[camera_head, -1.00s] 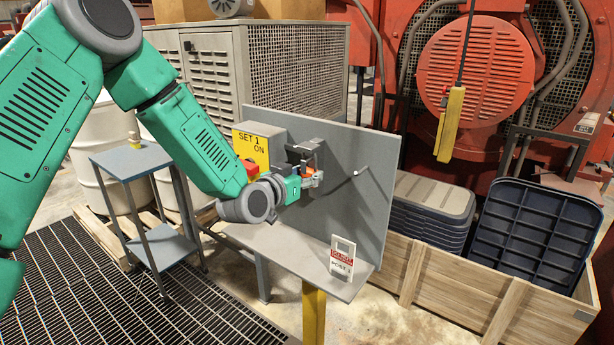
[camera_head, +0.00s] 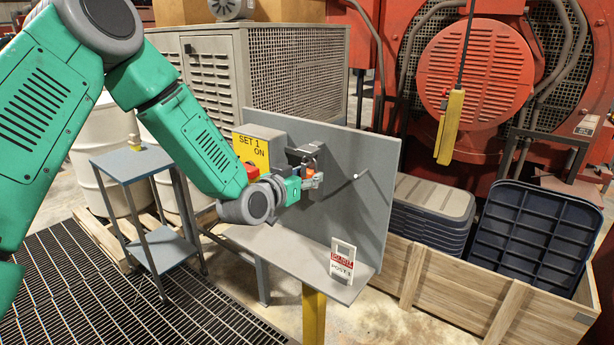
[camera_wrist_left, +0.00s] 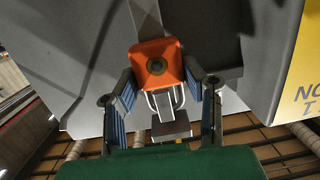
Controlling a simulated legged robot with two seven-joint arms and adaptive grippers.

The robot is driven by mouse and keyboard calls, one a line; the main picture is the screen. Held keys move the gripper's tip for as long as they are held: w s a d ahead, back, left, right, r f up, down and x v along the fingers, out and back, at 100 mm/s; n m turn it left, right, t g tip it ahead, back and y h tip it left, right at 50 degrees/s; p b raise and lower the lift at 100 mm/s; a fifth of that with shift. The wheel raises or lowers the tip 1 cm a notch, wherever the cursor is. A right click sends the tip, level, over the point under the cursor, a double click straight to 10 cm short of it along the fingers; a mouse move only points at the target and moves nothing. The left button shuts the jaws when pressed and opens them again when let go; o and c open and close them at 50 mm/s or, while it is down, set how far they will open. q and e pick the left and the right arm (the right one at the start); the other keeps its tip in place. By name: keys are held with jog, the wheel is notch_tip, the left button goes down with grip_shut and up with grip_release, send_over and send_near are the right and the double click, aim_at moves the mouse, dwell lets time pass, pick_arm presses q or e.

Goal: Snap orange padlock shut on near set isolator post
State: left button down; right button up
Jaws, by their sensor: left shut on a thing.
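My left gripper (camera_head: 311,179) is at the upright grey board (camera_head: 362,215), just below and in front of a dark grey bracket (camera_head: 303,153). It is shut on the orange padlock (camera_head: 310,173), mostly hidden by the fingers in the head view. In the left wrist view the padlock (camera_wrist_left: 155,62) sits between the two fingers (camera_wrist_left: 158,75), with its silver shackle (camera_wrist_left: 165,100) toward the palm, near a grey block (camera_wrist_left: 172,131). I cannot tell whether the shackle is closed or passes through anything. The isolator box (camera_head: 252,150) has a yellow "SET 1 ON" face. My right gripper is not in view.
A red-and-white tag (camera_head: 342,262) stands on the board's shelf (camera_head: 300,270). A small white-ended peg (camera_head: 356,176) sticks out of the board. A blue-grey side table (camera_head: 130,163) stands left, and a wooden crate (camera_head: 440,278) with dark lids right. A yellow pendant (camera_head: 450,128) hangs at right.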

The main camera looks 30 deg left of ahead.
pick_arm(q)
jog(key=c, duration=0.9)
grip_release()
jog(key=shift+f, duration=0.1)
jog(key=shift+s, duration=0.25)
jog(key=s, duration=0.3)
jog(key=s+r, duration=0.1)
jog(key=s, duration=0.7)
jog(key=shift+s+a+r, duration=0.15)
jog(key=shift+r, duration=0.15)
